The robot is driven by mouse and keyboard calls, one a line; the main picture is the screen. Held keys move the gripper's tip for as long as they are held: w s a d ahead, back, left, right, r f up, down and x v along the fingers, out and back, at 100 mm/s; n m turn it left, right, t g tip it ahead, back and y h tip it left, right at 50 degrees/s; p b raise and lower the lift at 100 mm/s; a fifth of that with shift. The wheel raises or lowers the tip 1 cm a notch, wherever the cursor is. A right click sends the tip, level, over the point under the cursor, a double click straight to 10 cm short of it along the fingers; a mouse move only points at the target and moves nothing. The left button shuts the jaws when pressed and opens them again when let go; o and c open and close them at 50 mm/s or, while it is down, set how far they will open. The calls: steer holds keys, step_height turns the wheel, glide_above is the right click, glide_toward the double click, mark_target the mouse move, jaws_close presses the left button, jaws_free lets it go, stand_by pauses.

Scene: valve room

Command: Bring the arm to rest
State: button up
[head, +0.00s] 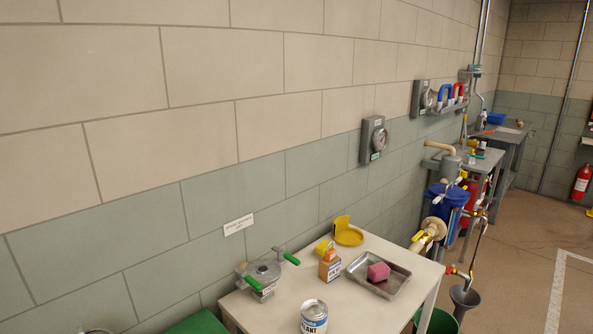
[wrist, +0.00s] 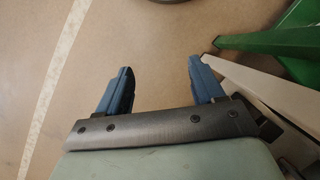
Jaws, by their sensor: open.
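My gripper (wrist: 160,88) shows in the wrist view with its two blue fingers spread apart. Nothing is between the fingers; only the tan floor (wrist: 150,35) shows there. A pale table leg (wrist: 245,85) and a green thing (wrist: 262,40) lie to the right of the fingers, apart from them as far as I can tell. My gripper and arm do not show in the head view.
In the head view a white table (head: 290,295) holds a can (head: 314,315), a carton (head: 330,265), a metal tray (head: 405,283) with a pink block (head: 378,271), and a green-handled device (head: 265,273). Pipes and a brass valve (head: 428,235) stand right of it. Open floor (head: 530,250) lies at right.

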steer(key=s+a+f+g, duration=0.1)
steer(key=s+a, duration=0.2)
steer(key=s, duration=0.5)
steer(key=s+a+f+g, duration=0.1)
steer(key=s+a, duration=0.2)
steer(key=s, duration=0.5)
steer(key=shift+s+a+f+g, duration=0.2)
steer(key=shift+s+f+g, duration=0.05)
steer(key=shift+f+g, duration=0.05)
